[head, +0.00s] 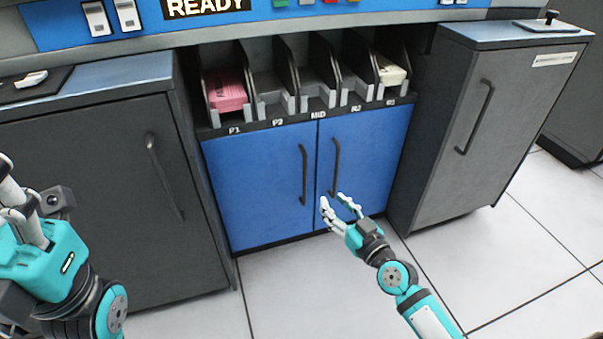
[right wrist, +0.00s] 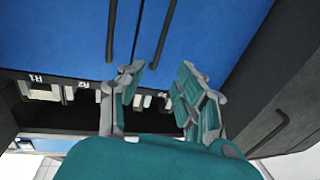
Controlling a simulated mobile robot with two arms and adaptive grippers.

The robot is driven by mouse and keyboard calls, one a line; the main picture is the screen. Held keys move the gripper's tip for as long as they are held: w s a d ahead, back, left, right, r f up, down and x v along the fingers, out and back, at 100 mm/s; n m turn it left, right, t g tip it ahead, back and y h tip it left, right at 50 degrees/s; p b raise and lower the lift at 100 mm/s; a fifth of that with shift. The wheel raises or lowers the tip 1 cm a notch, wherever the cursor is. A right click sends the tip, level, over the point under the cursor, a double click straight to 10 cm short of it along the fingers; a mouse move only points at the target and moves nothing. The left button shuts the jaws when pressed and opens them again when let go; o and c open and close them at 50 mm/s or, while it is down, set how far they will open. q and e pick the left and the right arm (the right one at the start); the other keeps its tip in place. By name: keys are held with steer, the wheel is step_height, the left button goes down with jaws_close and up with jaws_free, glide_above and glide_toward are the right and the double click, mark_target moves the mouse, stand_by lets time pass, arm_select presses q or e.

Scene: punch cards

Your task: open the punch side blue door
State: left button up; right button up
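Two blue doors sit side by side under the slot rack, both closed: the left blue door (head: 255,190) and the right blue door (head: 378,150). Each has a dark vertical handle near the middle seam: the left handle (head: 303,175) and the right handle (head: 335,165). My right gripper (head: 341,204) is in front of the lower part of the right blue door, below its handle. In the right wrist view its fingers (right wrist: 152,92) are spread with nothing between them, and both handles show beyond. My left gripper (head: 18,205) is at the left edge, far from the doors; its finger opening is unclear.
A dark cabinet (head: 100,200) stands left of the blue doors and a grey cabinet (head: 490,130) stands right. Above the doors, the slot rack (head: 318,115) holds pink cards (head: 227,92) and cream cards (head: 390,72). The tiled floor (head: 290,285) in front is clear.

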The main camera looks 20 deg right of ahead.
steer(key=b+x, duration=0.2)
steer(key=x, duration=1.3)
steer(key=shift+b, duration=0.35)
steer(key=shift+f, duration=0.1)
steer(key=shift+c, duration=0.4)
jaws_close()
